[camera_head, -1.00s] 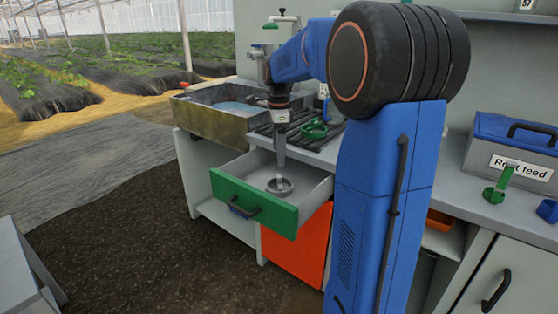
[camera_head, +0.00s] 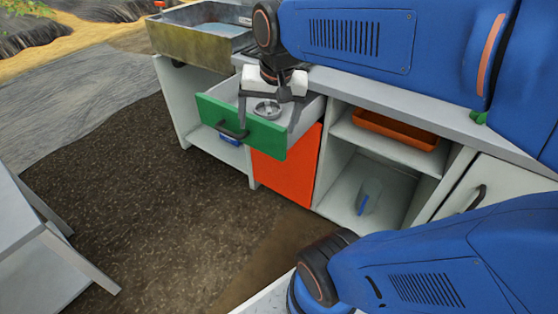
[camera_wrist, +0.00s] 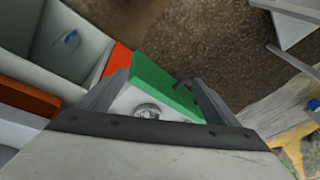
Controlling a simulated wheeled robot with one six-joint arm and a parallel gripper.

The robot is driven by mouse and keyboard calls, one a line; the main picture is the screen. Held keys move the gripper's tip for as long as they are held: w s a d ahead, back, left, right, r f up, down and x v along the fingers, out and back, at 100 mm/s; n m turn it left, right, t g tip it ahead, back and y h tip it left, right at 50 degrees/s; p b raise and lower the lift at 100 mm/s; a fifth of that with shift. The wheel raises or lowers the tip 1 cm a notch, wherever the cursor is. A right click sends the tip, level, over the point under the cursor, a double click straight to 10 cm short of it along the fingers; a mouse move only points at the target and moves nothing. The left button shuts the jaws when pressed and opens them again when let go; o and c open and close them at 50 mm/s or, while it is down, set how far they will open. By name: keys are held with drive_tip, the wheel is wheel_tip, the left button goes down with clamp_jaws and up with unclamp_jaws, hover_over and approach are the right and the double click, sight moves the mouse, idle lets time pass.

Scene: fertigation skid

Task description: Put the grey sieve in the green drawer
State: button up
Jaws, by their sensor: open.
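The green drawer (camera_head: 238,127) is pulled open from the bench, with its green front and dark handle facing the room. The grey sieve (camera_head: 266,110), a small round metal bowl, lies inside it on the drawer floor. My gripper (camera_head: 271,112) is open above the drawer, its two fingers spread to either side of the sieve in the picture. In the wrist view the sieve (camera_wrist: 147,111) shows between the spread fingers, apart from both, with the green front (camera_wrist: 165,85) beyond it. The near part of the sieve is partly hidden by my gripper's body.
A sink basin (camera_head: 200,32) is at the bench's left end. An orange door (camera_head: 288,165) is below and right of the drawer. An orange tray (camera_head: 396,130) sits on an open shelf. A grey table (camera_head: 40,245) stands at left; dark floor between is clear.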

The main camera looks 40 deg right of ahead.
drive_tip(key=s+a+f+n+t, duration=0.1)
drive_tip(key=s+a+f+n, duration=0.1)
drive_tip(key=s+f+n, duration=0.3)
drive_tip(key=s+n, duration=0.2)
drive_tip(key=s, duration=0.1)
drive_tip(key=shift+s+a+f, duration=0.25)
drive_tip(key=shift+s+a, duration=0.1)
drive_tip(key=shift+a, duration=0.05)
